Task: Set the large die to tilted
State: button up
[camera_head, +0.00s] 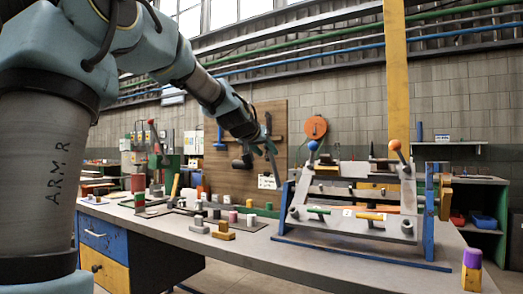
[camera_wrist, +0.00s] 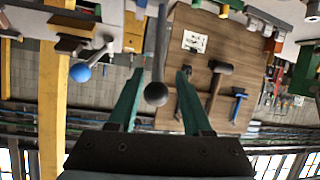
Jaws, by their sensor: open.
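The grey slotted frame (camera_head: 345,222) stands leaning in a blue stand on the bench in the head view. It may be the large die, but I cannot tell for sure. A lever with a blue ball (camera_head: 313,146) is at its left and one with an orange ball (camera_head: 397,145) at its right. My gripper (camera_head: 272,160) is left of the frame, above the bench. In the wrist view my gripper (camera_wrist: 160,72) has its green fingers apart. A grey ball-ended rod (camera_wrist: 156,93) shows between them, with no visible contact. The blue ball (camera_wrist: 80,72) lies to their left.
The bench (camera_head: 245,246) holds several small blocks left of the frame. A wooden tool board (camera_head: 235,185) stands behind. A yellow post (camera_head: 397,75) rises behind the frame, and a purple-topped yellow block (camera_head: 472,270) sits at the right front. The bench's front middle is clear.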

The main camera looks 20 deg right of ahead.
jog(key=shift+b+v, duration=0.65)
jog(key=shift+v, duration=0.4)
jog(key=shift+b+v, duration=0.35)
jog(key=shift+v, duration=0.45)
jog(key=shift+f, duration=0.1)
jog(key=s+a+f+n+g+y, duration=0.15)
jog(key=s+a+f, duration=0.25)
jog(key=a+f, duration=0.45)
jog(key=s+a+f+n+g+y, duration=0.1)
jog(key=s+a+f+g+y, duration=0.3)
jog(key=f, duration=0.8)
jog(key=s+a+f+n+y, duration=0.1)
jog(key=s+a+f, duration=0.2)
jog(key=a+f, duration=0.6)
jog(key=s+a+f+n+g+y, duration=0.25)
jog(key=s+a+f, duration=0.35)
jog(key=s+f, duration=0.4)
jog(key=w+a+p+v, duration=0.1)
jog(key=a+p+v, duration=0.1)
jog(key=p+v, duration=1.6)
jog(key=shift+w+r+m+g+h, duration=0.3)
jog(key=shift+w+r+g+h, duration=0.05)
jog(key=shift+r+g+h, duration=0.05)
